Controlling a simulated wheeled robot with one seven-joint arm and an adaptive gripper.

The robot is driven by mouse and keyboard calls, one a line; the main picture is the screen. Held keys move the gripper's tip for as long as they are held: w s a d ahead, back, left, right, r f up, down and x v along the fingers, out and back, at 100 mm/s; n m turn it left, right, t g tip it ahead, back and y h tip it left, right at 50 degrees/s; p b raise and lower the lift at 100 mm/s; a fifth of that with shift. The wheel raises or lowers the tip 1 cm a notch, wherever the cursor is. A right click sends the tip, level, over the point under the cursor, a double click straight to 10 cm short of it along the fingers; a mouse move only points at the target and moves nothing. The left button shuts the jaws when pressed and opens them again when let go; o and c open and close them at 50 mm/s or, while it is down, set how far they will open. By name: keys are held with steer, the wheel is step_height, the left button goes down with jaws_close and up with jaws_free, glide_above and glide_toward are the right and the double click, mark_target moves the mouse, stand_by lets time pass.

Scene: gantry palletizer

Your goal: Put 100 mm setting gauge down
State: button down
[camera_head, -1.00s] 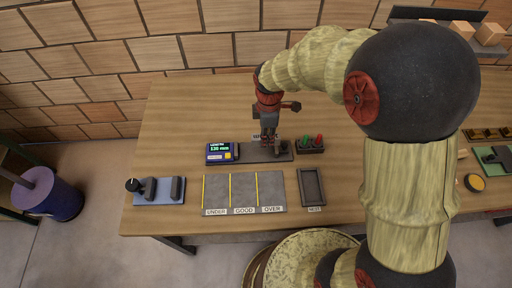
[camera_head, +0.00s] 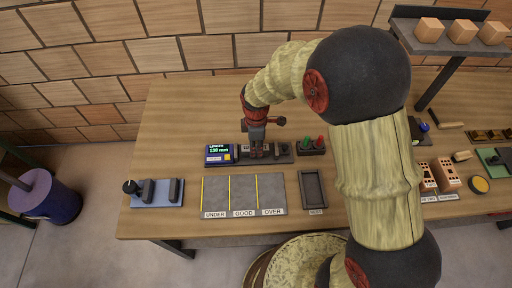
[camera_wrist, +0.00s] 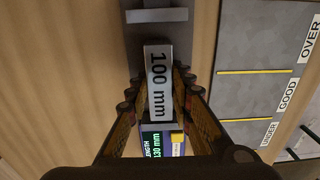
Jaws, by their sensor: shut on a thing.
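My gripper (camera_head: 257,153) is over the grey bed of the length measuring device (camera_head: 220,154). The gauge lies lengthwise along the grey bed (camera_wrist: 143,38), between the display unit and an upright stop (camera_wrist: 156,15). I cannot tell whether it touches the bed. The display (camera_wrist: 153,145) seems to read 130 mm. In the head view the fingers mostly hide the gauge.
A grey mat (camera_head: 243,190) marked UNDER, GOOD and OVER lies in front, with an empty dark tray (camera_head: 313,190) to its right. A box with green and red buttons (camera_head: 312,146) stands right of the bed. A blue fixture (camera_head: 157,192) sits at the left.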

steer(key=shift+f, duration=0.15)
steer(key=c, duration=1.6)
jaws_free()
step_height(320, 180, up, 13)
steer(key=p, duration=0.3)
steer(key=s+d+r+m+t, duration=0.1)
steer(key=s+d+r+m, duration=0.25)
steer(key=r, duration=0.25)
steer(key=s+d+r+m+t, duration=0.2)
steer(key=s+d+r+m, duration=0.15)
steer(key=r, duration=0.35)
steer(key=s+d+r+m+t, duration=0.1)
steer(key=s+d+r+m, duration=0.1)
steer(key=s+m, duration=0.1)
steer(key=s+d+r+m, duration=0.1)
steer(key=s+d+m, duration=0.2)
steer(key=s+m, duration=0.1)
steer(key=s+d+r+m+t, duration=0.1)
steer(key=s+d+r+m, duration=0.1)
steer(key=s, duration=0.4)
steer(key=shift+d+r+m+t, duration=0.15)
steer(key=shift+r+m+t, duration=0.15)
steer(key=shift+m, duration=0.5)
